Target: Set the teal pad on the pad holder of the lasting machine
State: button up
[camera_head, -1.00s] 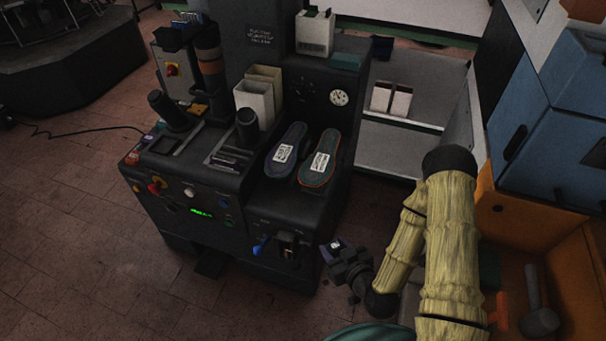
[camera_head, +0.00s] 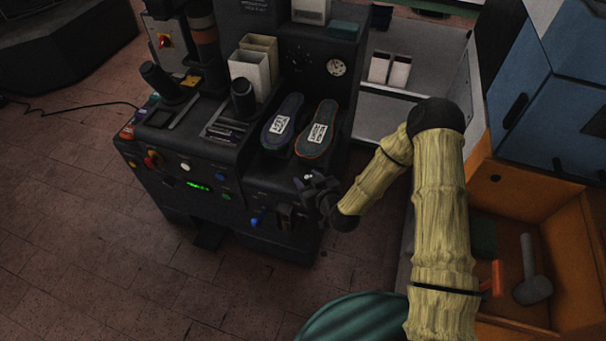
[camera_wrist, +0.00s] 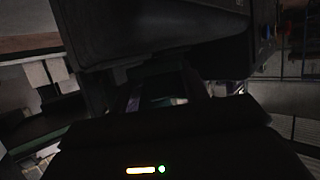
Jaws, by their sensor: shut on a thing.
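My gripper (camera_head: 316,193) is in front of the black lasting machine (camera_head: 262,190), low by its right front edge. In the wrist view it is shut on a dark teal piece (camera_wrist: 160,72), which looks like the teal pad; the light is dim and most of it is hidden. In the head view the held piece is too small and dark to make out. I cannot tell which part of the machine is the pad holder. The gripper appears apart from the machine's top.
Two labelled shoe soles (camera_head: 283,122) lie on the machine's top. An orange drawer (camera_head: 510,185) with a mallet (camera_head: 533,285) is at the right.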

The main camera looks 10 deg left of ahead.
aim_at(306, 174)
jog(key=w+a, duration=0.2)
jog(key=shift+w+a, duration=0.15)
jog(key=shift+w, duration=0.2)
jog(key=shift+s+f, duration=0.1)
jog(key=shift+f, duration=0.6)
jog(key=shift+f, duration=0.1)
jog(key=shift+f+b, duration=0.15)
jog(key=shift+b, duration=0.15)
jog(key=o, duration=1)
